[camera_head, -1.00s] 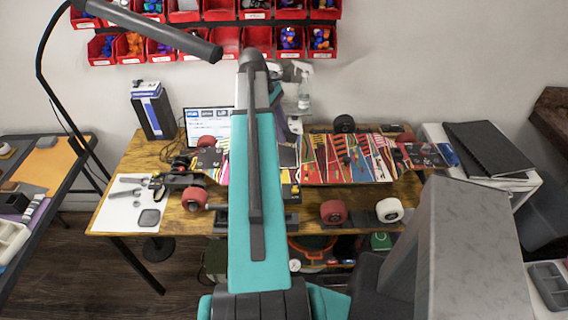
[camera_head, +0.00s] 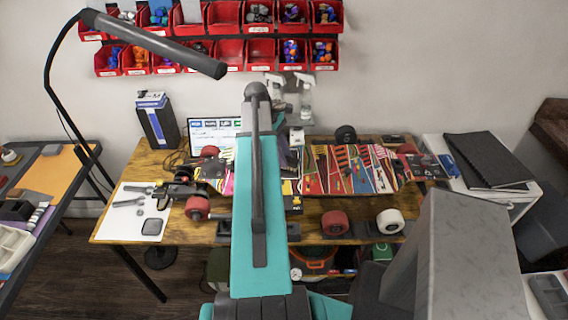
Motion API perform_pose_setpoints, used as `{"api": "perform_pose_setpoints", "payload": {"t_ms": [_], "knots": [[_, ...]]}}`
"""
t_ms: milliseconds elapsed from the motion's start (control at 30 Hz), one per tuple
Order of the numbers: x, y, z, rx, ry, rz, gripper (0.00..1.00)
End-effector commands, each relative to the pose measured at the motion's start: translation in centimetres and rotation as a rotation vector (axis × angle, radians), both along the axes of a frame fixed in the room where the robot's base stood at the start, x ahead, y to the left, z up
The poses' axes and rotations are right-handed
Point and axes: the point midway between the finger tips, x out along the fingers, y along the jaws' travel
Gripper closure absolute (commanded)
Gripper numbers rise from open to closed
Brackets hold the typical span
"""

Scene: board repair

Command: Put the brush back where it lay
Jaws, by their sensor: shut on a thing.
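I cannot make out the brush in this view. My own teal arm stands upright across the middle of the picture and covers part of the workbench (camera_head: 146,163). My gripper is hidden behind the arm, so its jaws and anything in them do not show. A skateboard deck (camera_head: 350,172) with a colourful graphic lies across the bench, partly behind the arm. A red wheel (camera_head: 197,208) is at its left end, and another red wheel (camera_head: 335,223) and a white wheel (camera_head: 390,221) are along the front.
A white sheet (camera_head: 128,228) with hand tools lies at the bench's front left. A blue and black box (camera_head: 157,122) and a laptop (camera_head: 214,129) stand behind. Spray bottles (camera_head: 304,98) are at the back. Red bins (camera_head: 228,54) hang above. A black notebook (camera_head: 487,160) lies at right.

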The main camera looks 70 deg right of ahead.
Motion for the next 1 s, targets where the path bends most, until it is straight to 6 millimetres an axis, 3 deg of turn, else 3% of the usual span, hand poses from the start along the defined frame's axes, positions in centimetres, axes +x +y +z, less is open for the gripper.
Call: {"api": "perform_pose_setpoints", "payload": {"t_ms": [267, 700, 1000], "knots": [[0.0, 0.0, -0.1, 0.0, 0.0, 0.0, 0.9], [0.0, 0.0, -3.3, 0.001, 0.0, 0.0, 0.9], [0.0, 0.0, -3.7, -0.001, -0.001, 0.0, 0.9]]}}
